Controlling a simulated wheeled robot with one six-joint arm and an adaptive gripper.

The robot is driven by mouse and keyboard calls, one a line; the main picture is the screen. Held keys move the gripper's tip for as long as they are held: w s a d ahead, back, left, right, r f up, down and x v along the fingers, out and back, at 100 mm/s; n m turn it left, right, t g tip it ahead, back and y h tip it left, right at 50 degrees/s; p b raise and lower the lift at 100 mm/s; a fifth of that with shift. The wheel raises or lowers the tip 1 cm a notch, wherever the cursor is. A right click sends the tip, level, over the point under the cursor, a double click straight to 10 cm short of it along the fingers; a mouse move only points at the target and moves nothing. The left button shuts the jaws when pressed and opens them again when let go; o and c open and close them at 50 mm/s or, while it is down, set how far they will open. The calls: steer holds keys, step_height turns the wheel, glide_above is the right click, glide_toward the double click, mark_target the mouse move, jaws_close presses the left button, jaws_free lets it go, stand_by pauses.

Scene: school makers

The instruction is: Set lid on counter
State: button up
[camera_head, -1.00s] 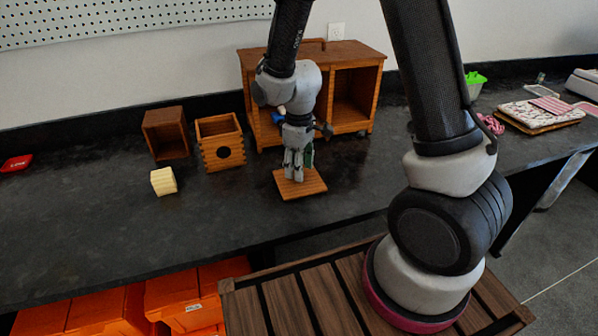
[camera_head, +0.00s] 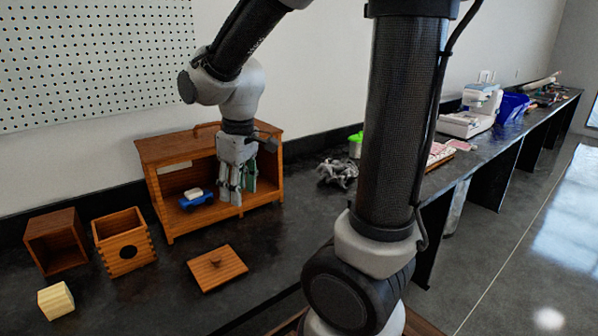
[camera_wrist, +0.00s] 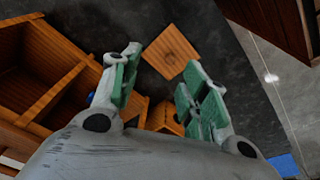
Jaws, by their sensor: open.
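The wooden lid (camera_head: 217,267) lies flat on the dark counter (camera_head: 160,300), with a small knob on its top. In the wrist view the lid (camera_wrist: 172,52) lies beyond and between my fingertips, apart from them. My gripper (camera_head: 236,190) is open and empty, raised above the counter in front of the wooden cabinet. In the wrist view the green-padded fingers (camera_wrist: 155,85) are spread wide with nothing between them.
The wooden cabinet (camera_head: 160,205) stands behind my gripper, with a blue object (camera_head: 197,199) inside. Left are an open wooden box (camera_head: 55,240), a box with a round hole (camera_head: 122,240) and a pale block (camera_head: 56,300).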

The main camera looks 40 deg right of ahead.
steer(key=s+d+r+m+t, duration=0.1)
steer(key=s+d+r+m, duration=0.2)
steer(key=s, duration=0.4)
steer(key=s+d+r+m+t, duration=0.1)
steer(key=s+d+r+m, duration=0.1)
steer(key=s+d+r, duration=0.2)
steer(key=s+d, duration=0.1)
steer(key=s, duration=0.2)
steer(key=shift+r+m+t, duration=0.3)
steer(key=shift+m, duration=0.1)
